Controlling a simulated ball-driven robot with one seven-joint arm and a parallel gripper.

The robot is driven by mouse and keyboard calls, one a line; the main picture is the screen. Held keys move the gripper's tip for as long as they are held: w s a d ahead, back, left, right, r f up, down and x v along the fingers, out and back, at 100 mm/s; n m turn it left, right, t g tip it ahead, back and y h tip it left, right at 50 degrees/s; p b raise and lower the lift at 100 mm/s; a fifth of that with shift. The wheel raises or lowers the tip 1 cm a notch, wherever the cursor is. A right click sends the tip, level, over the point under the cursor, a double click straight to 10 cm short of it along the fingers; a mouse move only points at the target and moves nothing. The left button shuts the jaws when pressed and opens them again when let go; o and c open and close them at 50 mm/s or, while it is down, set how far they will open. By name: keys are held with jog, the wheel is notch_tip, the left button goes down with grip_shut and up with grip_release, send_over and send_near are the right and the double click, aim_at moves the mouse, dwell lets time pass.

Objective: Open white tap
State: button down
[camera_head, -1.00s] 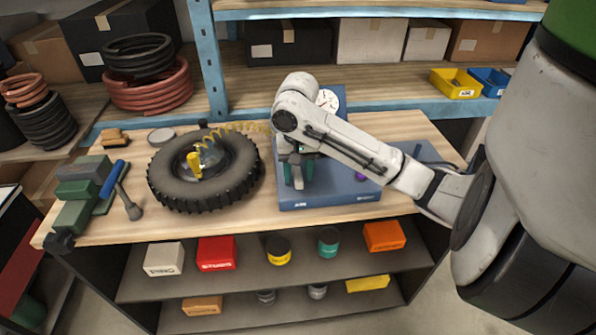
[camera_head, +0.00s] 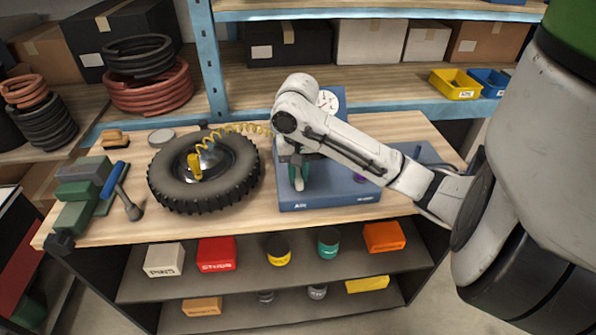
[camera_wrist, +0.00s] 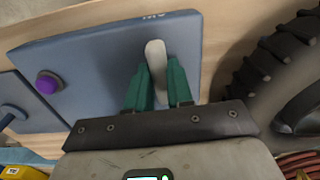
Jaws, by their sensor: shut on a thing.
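The white tap (camera_wrist: 155,55) shows as a rounded white lever in the wrist view. It stands against a blue panel (camera_wrist: 100,60), which is the blue unit (camera_head: 335,196) on the bench in the head view. My gripper (camera_wrist: 157,80) has its two green fingers on either side of the lever, shut on it. In the head view my gripper (camera_head: 298,180) points down over the left part of the blue unit. The fingers and arm hide most of the tap and its base there.
A purple knob (camera_wrist: 47,83) is on the panel beside the tap. A tyre (camera_head: 205,195) lies left of the unit, with a yellow coiled hose (camera_head: 235,129) over it. A round gauge (camera_head: 328,101) stands behind my arm. A blue-handled mallet (camera_head: 118,185) lies far left.

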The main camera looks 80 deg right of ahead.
jog(key=shift+n, duration=0.3)
jog(key=n+p, duration=0.2)
jog(key=n, duration=0.1)
jog(key=shift+s+r+n, duration=0.1)
jog(key=shift+n, duration=0.3)
jog(key=n+p, duration=0.1)
jog(key=n, duration=0.3)
jog(key=shift+s+d, duration=0.1)
jog(key=shift+d, duration=0.1)
jog(key=n, duration=0.5)
jog(key=shift+d, duration=0.15)
jog(key=n, duration=0.4)
jog(key=shift+d, duration=0.1)
jog(key=c, duration=1)
grip_release()
